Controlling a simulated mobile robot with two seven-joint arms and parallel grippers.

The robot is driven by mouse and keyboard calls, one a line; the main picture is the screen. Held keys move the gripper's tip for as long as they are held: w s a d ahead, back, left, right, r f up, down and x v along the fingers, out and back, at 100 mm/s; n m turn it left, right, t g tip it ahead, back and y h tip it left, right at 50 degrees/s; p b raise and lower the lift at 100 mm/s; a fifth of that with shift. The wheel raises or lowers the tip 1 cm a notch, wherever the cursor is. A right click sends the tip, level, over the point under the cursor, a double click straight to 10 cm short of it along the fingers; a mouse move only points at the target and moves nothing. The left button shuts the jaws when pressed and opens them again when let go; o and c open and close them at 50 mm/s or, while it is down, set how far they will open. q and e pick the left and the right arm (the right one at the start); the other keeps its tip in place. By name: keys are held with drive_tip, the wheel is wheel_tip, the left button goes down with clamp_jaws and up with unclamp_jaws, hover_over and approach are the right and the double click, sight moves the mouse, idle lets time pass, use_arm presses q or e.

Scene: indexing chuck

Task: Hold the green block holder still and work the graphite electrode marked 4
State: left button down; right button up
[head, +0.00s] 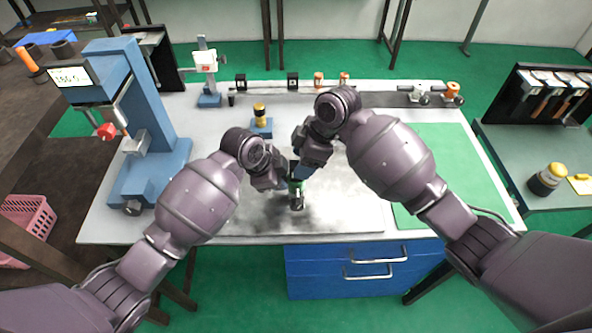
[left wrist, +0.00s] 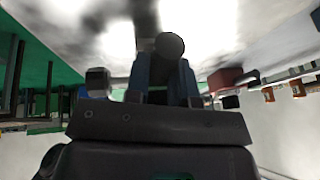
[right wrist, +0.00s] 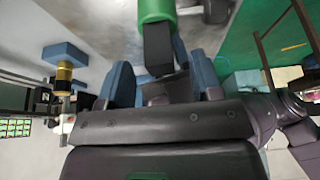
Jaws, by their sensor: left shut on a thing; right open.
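The green block holder (head: 297,186) is at the front middle of the grey plate, partly hidden by my grippers; its lower end looks metallic. My left gripper (head: 284,184) is shut at the holder from the left. In the left wrist view a dark round-ended part (left wrist: 170,46) shows between its blue fingers. My right gripper (head: 303,168) is open just above the holder. In the right wrist view the green holder (right wrist: 155,10) is at the top, and a dark block (right wrist: 158,48), which may be the graphite electrode, reaches between the spread fingers. No mark 4 is readable.
A blue press with a display (head: 120,70) stands at the left. A small blue block with a yellow-topped piece (head: 260,125) stands behind my grippers. A gauge stand (head: 207,75) and small parts line the back edge. The green mat (head: 440,165) at the right is mostly clear.

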use_arm(q)
drive_tip(key=shift+f, duration=0.1)
use_arm(e)
drive_tip(key=shift+x, duration=2)
drive_tip(key=c, duration=1)
drive_tip(key=shift+c, duration=0.2)
drive_tip(key=shift+w+a+r, duration=0.1)
drive_tip(key=shift+a+r, duration=0.05)
drive_tip(key=shift+r, duration=1.05)
